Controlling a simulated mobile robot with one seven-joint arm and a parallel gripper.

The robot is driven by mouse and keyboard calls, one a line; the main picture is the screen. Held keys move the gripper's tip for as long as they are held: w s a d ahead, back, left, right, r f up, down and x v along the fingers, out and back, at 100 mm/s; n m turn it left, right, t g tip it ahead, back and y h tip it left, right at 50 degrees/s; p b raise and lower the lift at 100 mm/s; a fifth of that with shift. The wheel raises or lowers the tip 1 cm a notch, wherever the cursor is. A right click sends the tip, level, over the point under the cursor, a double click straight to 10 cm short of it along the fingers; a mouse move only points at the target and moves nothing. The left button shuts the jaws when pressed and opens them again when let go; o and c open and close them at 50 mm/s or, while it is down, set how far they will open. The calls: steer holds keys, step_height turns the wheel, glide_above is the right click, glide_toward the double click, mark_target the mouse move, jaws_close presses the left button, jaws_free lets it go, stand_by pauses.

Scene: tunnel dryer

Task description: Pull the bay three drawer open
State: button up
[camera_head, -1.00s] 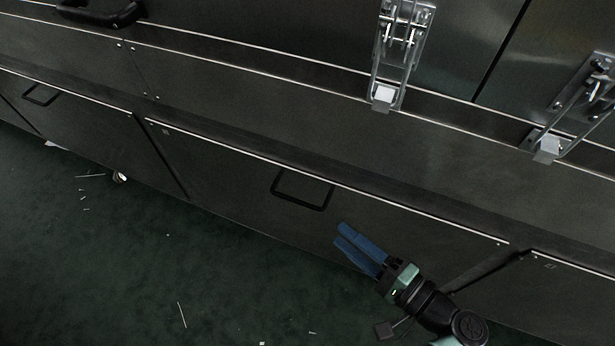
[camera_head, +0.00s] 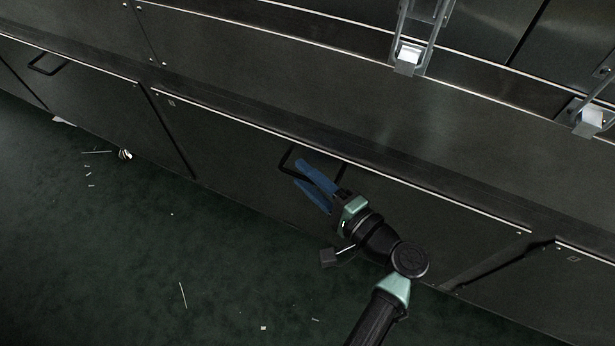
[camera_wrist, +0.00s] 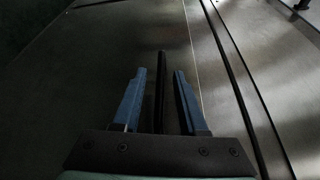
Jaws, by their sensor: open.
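The middle drawer (camera_head: 232,150) is a dark metal front that sits shut in the lower row of the dryer. Its black bar handle (camera_head: 287,158) is partly hidden by my gripper in the head view. My gripper (camera_head: 299,173) has blue fingers and is open at the handle. In the wrist view my gripper (camera_wrist: 157,80) has one finger on each side of the black handle bar (camera_wrist: 160,85), with gaps visible. I cannot tell whether either finger touches it. The number on the drawer's upper left corner is too small to read.
Another drawer (camera_head: 85,95) with a black handle (camera_head: 47,64) is at the left, and a further drawer front (camera_head: 575,285) is at the lower right. Metal latches (camera_head: 408,55) hang above. The green floor (camera_head: 130,260) is mostly open, with small scattered scraps.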

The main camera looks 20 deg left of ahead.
jaws_close()
stand_by(1.4)
